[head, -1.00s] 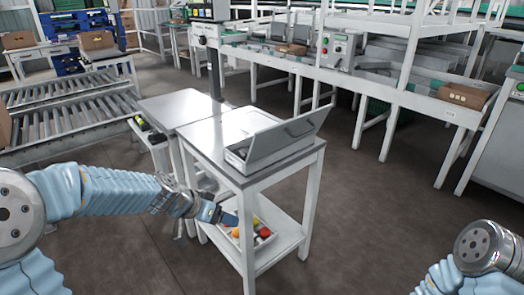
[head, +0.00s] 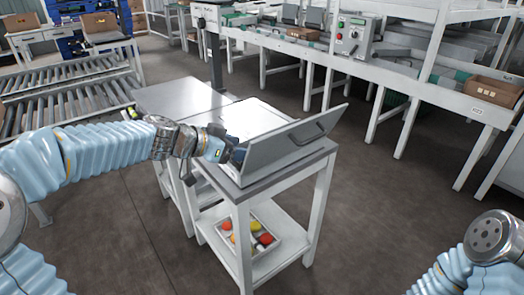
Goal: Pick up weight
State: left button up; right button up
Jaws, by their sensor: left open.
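I cannot make out a weight in this view. An open silver case (head: 292,146) stands on the near steel-topped table (head: 312,158), its raised lid with a dark handle facing me. The lid hides the inside of the case. My left gripper (head: 236,153) is at the left end of the case, level with the lid's lower left part. Its fingertips are small and partly hidden there; nothing shows held in it. My right gripper is out of view; only part of my right arm shows at the bottom right.
A tray (head: 282,243) of red, orange and yellow produce sits on the table's lower shelf. A second steel table (head: 180,95) adjoins behind. Roller conveyors (head: 70,95) lie at the left. A long sorting line with cardboard boxes (head: 492,92) runs along the back right. The floor right of the table is clear.

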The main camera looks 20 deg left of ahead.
pick_arm(q)
jog(key=p+x, duration=0.1)
jog(key=x, duration=0.5)
jog(key=shift+w+d+f, duration=0.2)
jog(key=shift+d, duration=0.05)
jog(key=c, duration=1.3)
